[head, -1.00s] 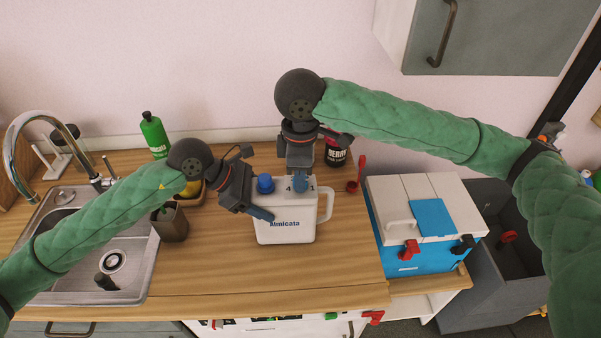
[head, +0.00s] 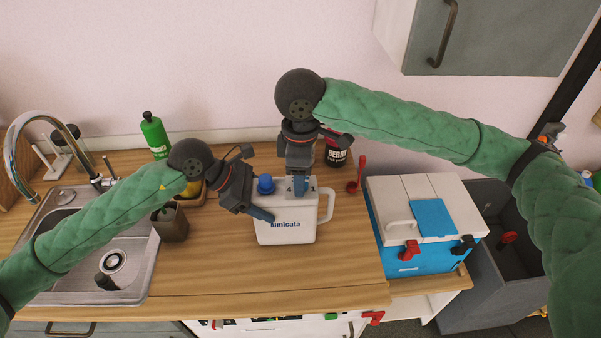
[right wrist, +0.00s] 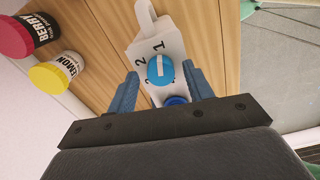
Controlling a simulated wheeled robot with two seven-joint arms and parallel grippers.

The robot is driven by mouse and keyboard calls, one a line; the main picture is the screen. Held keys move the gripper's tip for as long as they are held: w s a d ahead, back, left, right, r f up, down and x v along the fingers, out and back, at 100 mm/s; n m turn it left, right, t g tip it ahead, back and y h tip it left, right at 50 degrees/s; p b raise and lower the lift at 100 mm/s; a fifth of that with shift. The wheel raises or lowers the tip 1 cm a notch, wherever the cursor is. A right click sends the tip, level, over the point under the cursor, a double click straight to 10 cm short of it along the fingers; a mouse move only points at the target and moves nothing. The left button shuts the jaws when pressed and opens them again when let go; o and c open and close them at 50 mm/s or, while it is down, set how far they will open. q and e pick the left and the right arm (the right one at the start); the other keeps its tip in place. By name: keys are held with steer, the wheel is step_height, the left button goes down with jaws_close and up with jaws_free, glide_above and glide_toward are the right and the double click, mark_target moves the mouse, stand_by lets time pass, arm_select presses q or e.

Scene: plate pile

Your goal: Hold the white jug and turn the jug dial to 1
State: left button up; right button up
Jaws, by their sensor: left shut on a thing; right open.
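The white jug (head: 286,228) stands upright on the wooden counter, handle to the right and a blue cap (head: 265,184) on top. My left gripper (head: 263,214) is shut on the jug at its upper left side. My right gripper (head: 301,186) points down at the jug's top and is open. In the right wrist view its fingers (right wrist: 160,76) stand apart on either side of the blue jug dial (right wrist: 158,70). The dial's white bar runs upright in that view, its upper end close to the number 1. Contact between the fingers and the dial cannot be told.
A sink (head: 130,255) lies left, a green bottle (head: 155,134) behind it. A dark berry jar (head: 336,154) and a red spoon (head: 357,178) are behind the jug. A blue and white cooler box (head: 420,259) stands right. The counter front is clear.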

step_height(320, 180, up, 12)
stand_by(0.6)
arm_select(q)
steer(key=o, duration=1.8)
